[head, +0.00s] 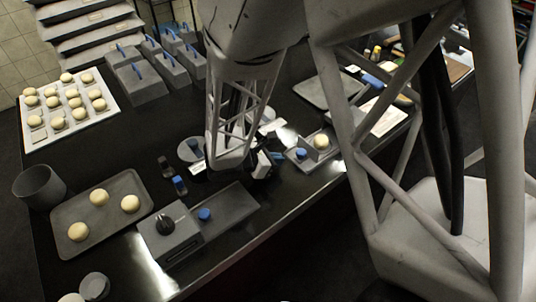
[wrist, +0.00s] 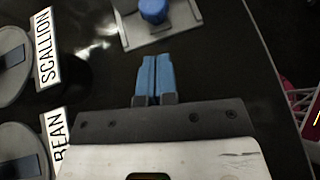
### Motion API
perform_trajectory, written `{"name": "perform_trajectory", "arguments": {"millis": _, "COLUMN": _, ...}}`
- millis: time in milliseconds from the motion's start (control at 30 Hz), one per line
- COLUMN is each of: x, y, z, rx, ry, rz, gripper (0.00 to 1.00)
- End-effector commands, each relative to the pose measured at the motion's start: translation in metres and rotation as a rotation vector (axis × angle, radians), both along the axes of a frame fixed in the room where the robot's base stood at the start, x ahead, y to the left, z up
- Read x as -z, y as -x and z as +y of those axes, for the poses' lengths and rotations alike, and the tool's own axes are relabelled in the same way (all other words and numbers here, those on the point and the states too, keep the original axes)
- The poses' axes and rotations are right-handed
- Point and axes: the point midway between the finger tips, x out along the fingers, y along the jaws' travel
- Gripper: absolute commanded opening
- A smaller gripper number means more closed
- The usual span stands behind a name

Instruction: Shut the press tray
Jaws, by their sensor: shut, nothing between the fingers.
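My gripper (head: 266,166) is low over the black counter, its blue fingertips together and empty in the wrist view (wrist: 156,80). Ahead of the fingertips, apart from them, is a grey plate (wrist: 124,36) with a blue knob (wrist: 153,10). It appears to be the small grey plate (head: 301,165) right of my gripper in the head view, with a blue knob and a pale dough ball (head: 321,142). A grey box with a black dial (head: 165,224) stands front left; a flat grey tray (head: 228,212) with a blue knob extends from its right side. I cannot tell which one is the press tray.
Round containers labelled SCALLION (wrist: 46,46) and BEAN (wrist: 56,142) stand close to my gripper's left in the wrist view. The counter's front edge is near.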

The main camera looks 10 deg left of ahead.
Motion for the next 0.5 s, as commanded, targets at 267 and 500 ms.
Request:
{"name": "perform_trajectory", "arguments": {"millis": 267, "x": 0.004, "y": -0.016, "z": -0.023, "rx": 0.001, "ry": 0.000, "rz": 0.000, "gripper": 0.00}}
{"name": "perform_trajectory", "arguments": {"millis": 500, "x": 0.004, "y": -0.024, "z": -0.036, "rx": -0.001, "ry": 0.000, "rz": 0.000, "gripper": 0.00}}
